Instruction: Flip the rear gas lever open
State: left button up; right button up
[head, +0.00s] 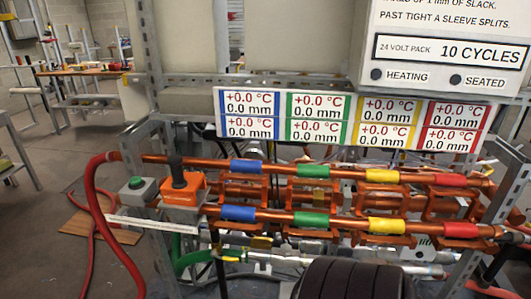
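I cannot single out the rear gas lever with certainty. Small yellow parts, which may be lever handles, show low among the pipes: one yellow part (262,242) sits below the front copper pipe (275,216), and another yellow piece (231,258) is lower left. The rear copper pipe (215,163) runs behind and above the front one. Both pipes carry blue, green, yellow and red sleeves. Their lower fittings are partly hidden by pipes and brackets. Neither of my grippers is in view.
A display panel (352,118) reads +0.0 °C and 0.0 mm throughout. An orange box with a black handle (181,187) and a green button (137,182) stand at the left, near a red hose (91,210). A dark ribbed object (354,280) fills the bottom middle. Floor is open at left.

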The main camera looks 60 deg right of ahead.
aim_at(214, 253)
jog(key=z, duration=1.65)
